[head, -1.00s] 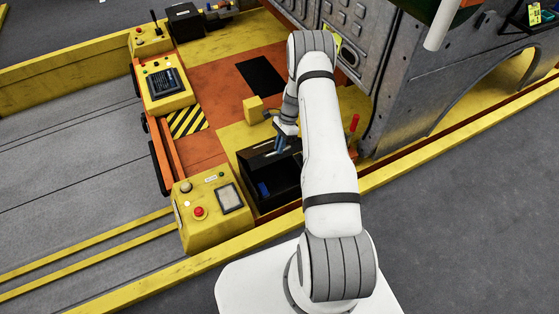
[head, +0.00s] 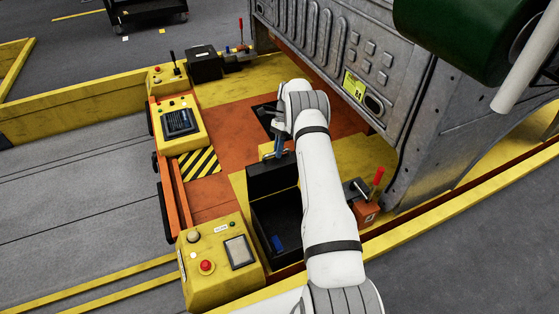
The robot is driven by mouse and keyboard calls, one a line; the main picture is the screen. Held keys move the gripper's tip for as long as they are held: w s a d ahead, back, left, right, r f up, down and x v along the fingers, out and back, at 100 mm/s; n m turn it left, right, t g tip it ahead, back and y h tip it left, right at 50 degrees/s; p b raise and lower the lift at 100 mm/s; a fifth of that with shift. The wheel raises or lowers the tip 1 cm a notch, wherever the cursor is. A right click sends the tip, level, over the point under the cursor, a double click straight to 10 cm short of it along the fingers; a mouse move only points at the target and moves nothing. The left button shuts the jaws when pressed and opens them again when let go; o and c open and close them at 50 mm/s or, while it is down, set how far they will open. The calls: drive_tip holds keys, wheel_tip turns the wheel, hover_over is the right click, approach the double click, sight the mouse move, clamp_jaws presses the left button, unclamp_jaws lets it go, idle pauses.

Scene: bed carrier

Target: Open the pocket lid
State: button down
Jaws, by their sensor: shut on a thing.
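The pocket (head: 262,243) is a dark open-topped box in the yellow and orange deck, with a small blue item (head: 277,243) inside. Its black lid (head: 268,178) stands raised, roughly upright, along the pocket's far edge. My gripper (head: 275,154) is at the lid's top edge, shut on the lid; the exact contact is small and partly hidden by my arm. My white arm covers the right side of the pocket.
A yellow control box (head: 214,262) with a red button stands left of the pocket. A red-handled lever (head: 376,184) is close on my arm's right. A large grey metal frame (head: 400,130) rises behind it. The grey floor at left is clear.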

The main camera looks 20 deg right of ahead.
drive_tip(key=shift+w+d+f+b, duration=0.1)
drive_tip(key=shift+w+f+b, duration=0.1)
drive_tip(key=shift+w+b, duration=0.35)
drive_tip(key=shift+w+d+f+b, duration=0.15)
drive_tip(key=shift+w+b, duration=0.1)
drive_tip(key=shift+w, duration=0.45)
drive_tip(key=c, duration=1.8)
unclamp_jaws()
drive_tip(key=shift+f, duration=0.1)
drive_tip(key=o, duration=0.3)
drive_tip(key=shift+a, duration=0.2)
drive_tip(key=shift+o, duration=0.2)
drive_tip(key=shift+r, duration=0.2)
wheel_tip(320, 180, up, 10)
drive_tip(key=p, duration=0.2)
drive_tip(key=shift+d+r+p, duration=0.15)
drive_tip(key=shift+p, duration=0.25)
drive_tip(key=shift+w, duration=0.1)
